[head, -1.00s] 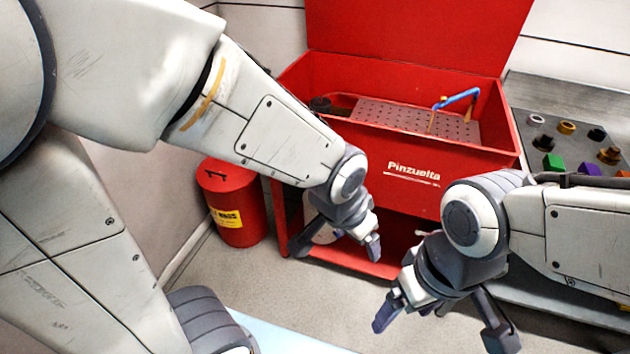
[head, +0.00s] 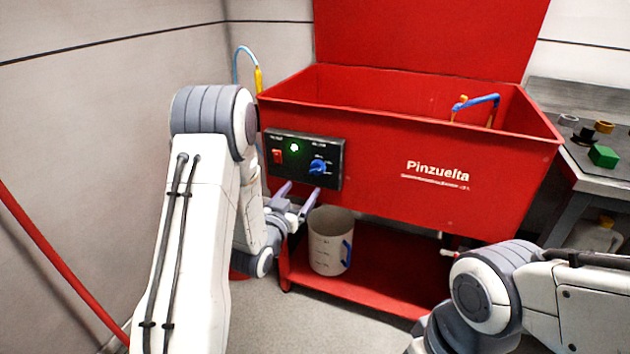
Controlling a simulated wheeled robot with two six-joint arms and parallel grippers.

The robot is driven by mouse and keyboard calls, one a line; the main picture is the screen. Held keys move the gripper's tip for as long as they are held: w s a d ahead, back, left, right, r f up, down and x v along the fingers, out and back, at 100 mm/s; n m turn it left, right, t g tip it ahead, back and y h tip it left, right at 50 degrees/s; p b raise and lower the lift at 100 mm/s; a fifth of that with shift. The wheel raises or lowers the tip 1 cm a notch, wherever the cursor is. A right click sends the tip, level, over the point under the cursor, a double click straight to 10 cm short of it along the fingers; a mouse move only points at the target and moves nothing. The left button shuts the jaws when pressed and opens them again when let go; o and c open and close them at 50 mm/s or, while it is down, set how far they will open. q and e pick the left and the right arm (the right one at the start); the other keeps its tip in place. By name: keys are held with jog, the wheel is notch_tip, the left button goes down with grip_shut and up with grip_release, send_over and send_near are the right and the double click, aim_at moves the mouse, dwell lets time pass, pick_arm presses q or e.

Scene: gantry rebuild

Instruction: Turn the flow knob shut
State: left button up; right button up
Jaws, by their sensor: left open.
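The blue flow knob (head: 317,167) is on the right part of a black control panel (head: 335,150) on the front of the red parts washer (head: 480,180). The panel also carries a red switch (head: 277,156) and a lit green light (head: 294,147). My left gripper (head: 298,197) is open, its two fingers apart and pointing up toward the panel. In the picture it shows just below the knob, and nothing is between the fingers. I cannot tell the knob's exact setting. My right arm shows at the lower right, but its gripper is out of frame.
A white bucket (head: 330,245) with a blue handle stands on the washer's lower red shelf (head: 385,285), close to my left gripper. A blue spout (head: 482,100) rises inside the basin. A grey bench (head: 590,165) with small parts stands at the right. A red hose (head: 55,260) runs along the left.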

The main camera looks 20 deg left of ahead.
aim_at(315, 172)
pick_arm(q)
jog(key=w, duration=0.9)
jog(key=shift+w+d+r, duration=0.1)
jog(key=shift+w+d, duration=0.15)
jog(key=shift+w, duration=0.1)
grip_shut()
